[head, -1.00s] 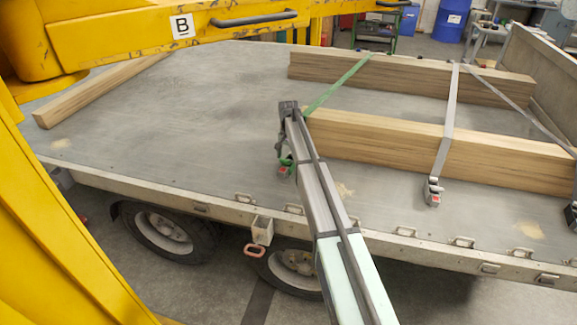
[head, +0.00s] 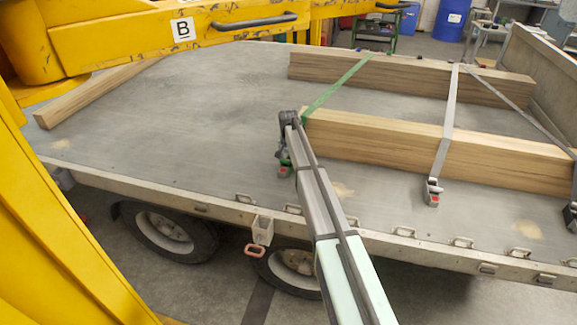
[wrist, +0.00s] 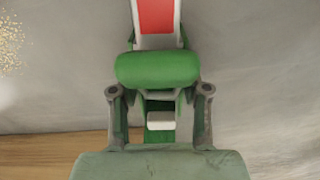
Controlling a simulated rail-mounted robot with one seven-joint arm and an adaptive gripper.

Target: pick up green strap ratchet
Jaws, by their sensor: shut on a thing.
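The green strap ratchet (head: 284,168), with a red part, is at the near left end of the front wooden beam, low over the trailer deck. It fills the middle of the wrist view (wrist: 157,68), green with a red-and-grey lever at the top. My gripper (wrist: 160,95) is shut on the ratchet, one finger on each side of its body. In the head view my arm partly hides the gripper and ratchet. The green strap (head: 338,88) runs over both beams at their left ends.
The front beam (head: 420,145) and rear beam (head: 410,78) lie to the right. A grey strap with its ratchet (head: 432,192) crosses them. A yellow frame (head: 120,45) stands at the left. The deck (head: 190,110) between is clear.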

